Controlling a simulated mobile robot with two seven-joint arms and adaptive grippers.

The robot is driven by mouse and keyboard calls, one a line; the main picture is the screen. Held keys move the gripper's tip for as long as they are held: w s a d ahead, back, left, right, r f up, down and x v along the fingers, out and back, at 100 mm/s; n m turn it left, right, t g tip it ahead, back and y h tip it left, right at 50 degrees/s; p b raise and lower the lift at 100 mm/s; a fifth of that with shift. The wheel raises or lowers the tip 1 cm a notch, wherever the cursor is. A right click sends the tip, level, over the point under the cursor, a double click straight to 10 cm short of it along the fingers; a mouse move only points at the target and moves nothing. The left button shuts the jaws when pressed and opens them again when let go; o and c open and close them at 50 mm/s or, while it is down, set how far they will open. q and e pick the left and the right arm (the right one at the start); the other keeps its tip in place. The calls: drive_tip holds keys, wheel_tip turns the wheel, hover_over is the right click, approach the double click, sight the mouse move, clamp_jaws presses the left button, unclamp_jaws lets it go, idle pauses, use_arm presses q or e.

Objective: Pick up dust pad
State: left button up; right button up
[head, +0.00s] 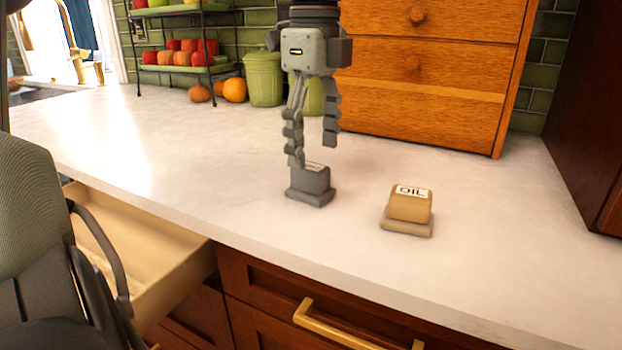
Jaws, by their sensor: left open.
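A small grey block-shaped pad (310,187) on a wider base stands on the white counter. The white label on its top is partly hidden by a finger and I cannot read it. A tan pad (409,207) of the same shape, labelled "OIL", stands to its right. My left gripper (313,155) points down over the grey pad with its fingers apart and nothing between them. Its left finger overlaps the top of the grey pad in the picture; I cannot tell whether they touch. My right gripper is not in view.
A wooden drawer cabinet (420,75) stands at the back of the counter (480,250). An open drawer (150,250) juts out below the counter's front edge. The counter around both pads is clear.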

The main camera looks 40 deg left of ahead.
sight(308, 166)
use_arm(q)
drive_tip(key=f, duration=0.4)
drive_tip(key=shift+s+a+f+p, duration=0.25)
drive_tip(key=shift+a+f+p, duration=0.05)
drive_tip(key=shift+a+f, duration=0.1)
drive_tip(key=shift+f, duration=0.35)
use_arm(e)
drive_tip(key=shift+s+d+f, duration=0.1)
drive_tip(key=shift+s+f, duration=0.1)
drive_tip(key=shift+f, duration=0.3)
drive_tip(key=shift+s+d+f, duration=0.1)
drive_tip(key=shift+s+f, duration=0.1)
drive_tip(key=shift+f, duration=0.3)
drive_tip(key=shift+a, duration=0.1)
use_arm(q)
drive_tip(key=c, duration=1.2)
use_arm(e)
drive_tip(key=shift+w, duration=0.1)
